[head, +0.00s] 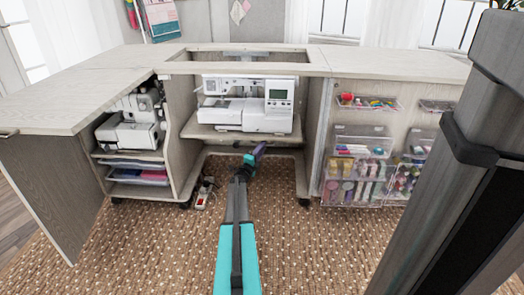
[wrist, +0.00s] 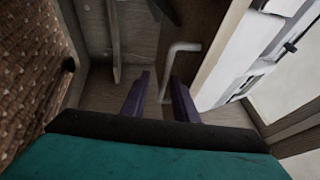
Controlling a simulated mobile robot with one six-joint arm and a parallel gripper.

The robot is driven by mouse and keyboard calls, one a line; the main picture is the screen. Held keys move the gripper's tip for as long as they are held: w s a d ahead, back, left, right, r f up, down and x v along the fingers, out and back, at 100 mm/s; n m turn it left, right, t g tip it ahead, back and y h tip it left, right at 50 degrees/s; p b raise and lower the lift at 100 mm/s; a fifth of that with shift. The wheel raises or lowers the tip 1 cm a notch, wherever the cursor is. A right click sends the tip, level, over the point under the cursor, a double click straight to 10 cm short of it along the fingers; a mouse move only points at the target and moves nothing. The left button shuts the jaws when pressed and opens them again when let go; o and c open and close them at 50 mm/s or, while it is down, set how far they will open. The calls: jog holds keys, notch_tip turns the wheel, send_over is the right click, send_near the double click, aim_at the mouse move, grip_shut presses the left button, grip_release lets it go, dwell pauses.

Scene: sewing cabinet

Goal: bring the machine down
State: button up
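The white sewing machine (head: 256,105) sits upright on the lift platform (head: 232,134), inside the cabinet and below the opening in the top (head: 240,68). Its side shows at the right of the wrist view (wrist: 245,65), which is turned sideways. A grey bent lever (wrist: 168,72) shows in the wrist view, ahead of my fingers and beside the platform's edge. My gripper (head: 259,152) is just below the front of the platform in the head view. In the wrist view my gripper (wrist: 159,84) has its purple fingers apart, with nothing visibly held between them.
A second machine (head: 133,120) stands on the left shelf above folded cloth (head: 140,175). The open right panel carries clear bins (head: 362,145) of supplies. A foot pedal (head: 203,195) lies on the brown rug by the left wheel. The rug in front is mostly clear.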

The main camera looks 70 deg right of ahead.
jog(key=p+v, duration=0.4)
jog(key=v, duration=0.9)
jog(key=shift+a, duration=0.3)
jog(key=shift+s, duration=0.1)
